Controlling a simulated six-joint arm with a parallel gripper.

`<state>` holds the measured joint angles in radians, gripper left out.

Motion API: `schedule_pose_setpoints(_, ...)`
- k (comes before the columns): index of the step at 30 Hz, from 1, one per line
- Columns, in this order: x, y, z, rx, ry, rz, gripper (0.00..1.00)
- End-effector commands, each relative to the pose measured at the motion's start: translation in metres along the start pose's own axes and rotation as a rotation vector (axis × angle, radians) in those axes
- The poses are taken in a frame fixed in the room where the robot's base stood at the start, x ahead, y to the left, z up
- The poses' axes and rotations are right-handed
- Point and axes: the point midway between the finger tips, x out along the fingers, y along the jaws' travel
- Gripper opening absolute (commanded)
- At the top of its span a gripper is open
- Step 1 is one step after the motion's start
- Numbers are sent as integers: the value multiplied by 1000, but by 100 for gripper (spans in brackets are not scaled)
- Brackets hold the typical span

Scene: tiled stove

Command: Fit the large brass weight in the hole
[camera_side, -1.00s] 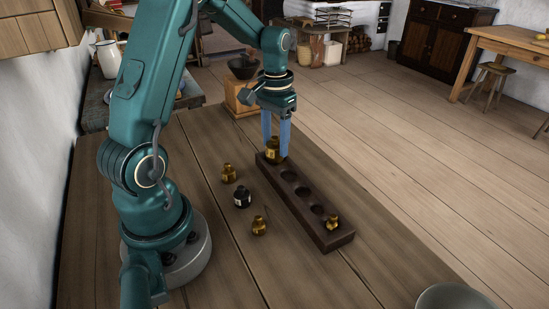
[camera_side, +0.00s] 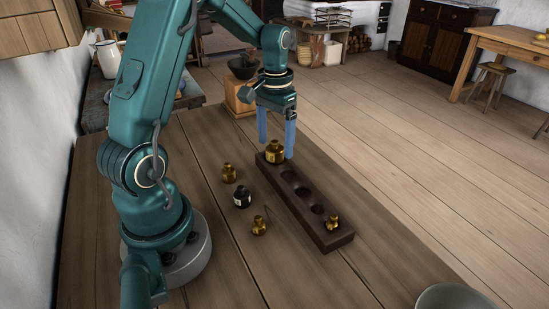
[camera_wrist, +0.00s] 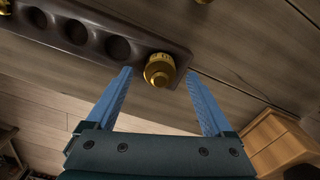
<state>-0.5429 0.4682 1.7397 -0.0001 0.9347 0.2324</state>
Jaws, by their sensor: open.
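The large brass weight (camera_side: 275,152) stands upright at the far end of the dark wooden block (camera_side: 318,236), seated in the end hole. In the wrist view the brass weight (camera_wrist: 159,69) sits at the end of the block (camera_wrist: 145,42), with empty holes beside it. My gripper (camera_side: 276,150) is open, its blue fingers apart on either side of the weight. In the wrist view my gripper's fingers (camera_wrist: 159,75) are spread wide, with gaps between them and the weight. How deep the weight sits is hidden.
A small brass weight (camera_side: 333,222) sits at the block's near end. Two brass weights (camera_side: 229,173) (camera_side: 259,226) and a black weight (camera_side: 242,197) stand on the table left of the block. A grey bowl (camera_side: 455,297) is at the front right. A wooden box (camera_side: 238,98) stands behind.

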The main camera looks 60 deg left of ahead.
Motion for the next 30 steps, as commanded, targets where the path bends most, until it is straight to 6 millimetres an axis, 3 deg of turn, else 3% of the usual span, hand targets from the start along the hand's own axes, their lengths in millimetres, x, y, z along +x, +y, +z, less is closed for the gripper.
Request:
schedule_pose_setpoints(3,-18,0,-1,0,8,-2,86)
schedule_pose_setpoints(9,-37,0,-1,0,5,-1,86)
schedule_pose_setpoints(20,-39,1,0,4,3,0,86)
schedule_pose_setpoints(26,-70,26,0,89,100,-19,86)
schedule_pose_setpoints(30,-102,58,21,181,201,-26,86)
